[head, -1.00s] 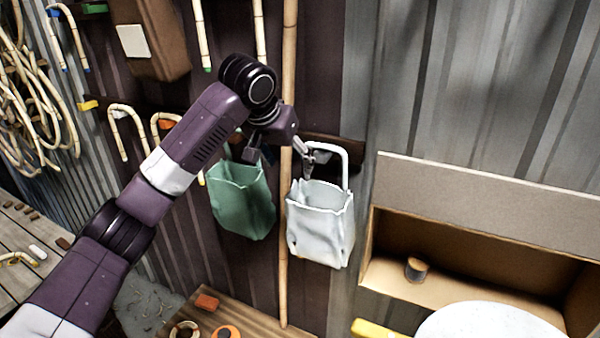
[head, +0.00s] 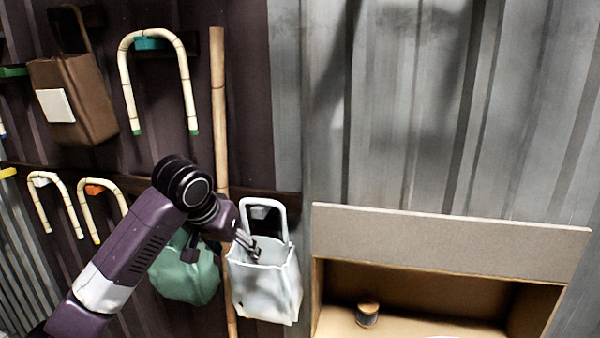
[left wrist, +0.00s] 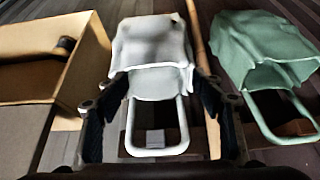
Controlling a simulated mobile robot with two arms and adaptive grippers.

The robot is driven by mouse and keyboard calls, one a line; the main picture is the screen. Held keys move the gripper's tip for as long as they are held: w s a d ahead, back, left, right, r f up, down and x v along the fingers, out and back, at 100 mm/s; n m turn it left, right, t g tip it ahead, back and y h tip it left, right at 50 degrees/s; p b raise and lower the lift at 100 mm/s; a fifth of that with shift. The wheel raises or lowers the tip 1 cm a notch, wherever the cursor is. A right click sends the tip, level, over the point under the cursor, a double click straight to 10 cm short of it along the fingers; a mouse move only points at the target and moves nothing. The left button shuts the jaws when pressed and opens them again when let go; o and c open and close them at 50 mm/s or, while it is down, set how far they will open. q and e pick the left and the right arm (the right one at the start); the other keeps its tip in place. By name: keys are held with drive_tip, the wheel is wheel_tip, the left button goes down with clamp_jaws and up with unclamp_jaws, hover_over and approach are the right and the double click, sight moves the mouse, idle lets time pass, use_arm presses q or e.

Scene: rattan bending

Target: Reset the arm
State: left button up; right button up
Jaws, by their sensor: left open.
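My left arm reaches in from the lower left of the head view. Its gripper (head: 252,248) is at the mouth of a white bag (head: 266,292) hanging by its handle on the wall. In the left wrist view the gripper (left wrist: 160,88) is open, with its two fingers spread on either side of the white bag's (left wrist: 150,42) mouth and handle. I cannot tell whether a finger touches the bag. A green bag (head: 190,276) hangs to its left, partly behind my arm; it also shows in the left wrist view (left wrist: 262,45). My right gripper is not in view.
A bamboo pole (head: 219,120) stands against the wall between the bags. An open cardboard box (head: 450,248) with a small spool (head: 367,314) inside is at the right. Bent rattan hoops (head: 157,35) and a brown bag (head: 92,110) hang upper left. The upper right wall is bare.

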use_arm(q)
drive_tip(key=s+d+f+m+g+h, duration=0.1)
drive_tip(key=s+d+f, duration=0.1)
drive_tip(key=s+f, duration=0.8)
drive_tip(key=s+d+f, duration=0.2)
drive_tip(key=s+f, duration=0.4)
drive_tip(key=f, duration=0.7)
drive_tip(key=s+a+f+y, duration=0.1)
drive_tip(key=s+a+f, duration=0.15)
drive_tip(key=s, duration=0.45)
drive_tip(key=s+a+f+n+g, duration=0.1)
drive_tip(key=s+a+f, duration=0.15)
drive_tip(key=s, duration=0.55)
drive_tip(key=s+a+f+y, duration=0.1)
drive_tip(key=s+a+f, duration=0.15)
drive_tip(key=s, duration=0.45)
drive_tip(key=s+f+g+b, duration=0.25)
drive_tip(key=f+b, duration=0.35)
drive_tip(key=f, duration=2.8)
drive_tip(key=s+a+f+b, duration=0.2)
drive_tip(key=s+f, duration=0.6)
drive_tip(key=f, duration=0.1)
drive_tip(key=s+a+f+b, duration=0.1)
drive_tip(key=s+f+b, duration=0.1)
drive_tip(key=s+f, duration=0.7)
drive_tip(key=shift+a+f, duration=0.15)
drive_tip(key=shift+a, duration=0.25)
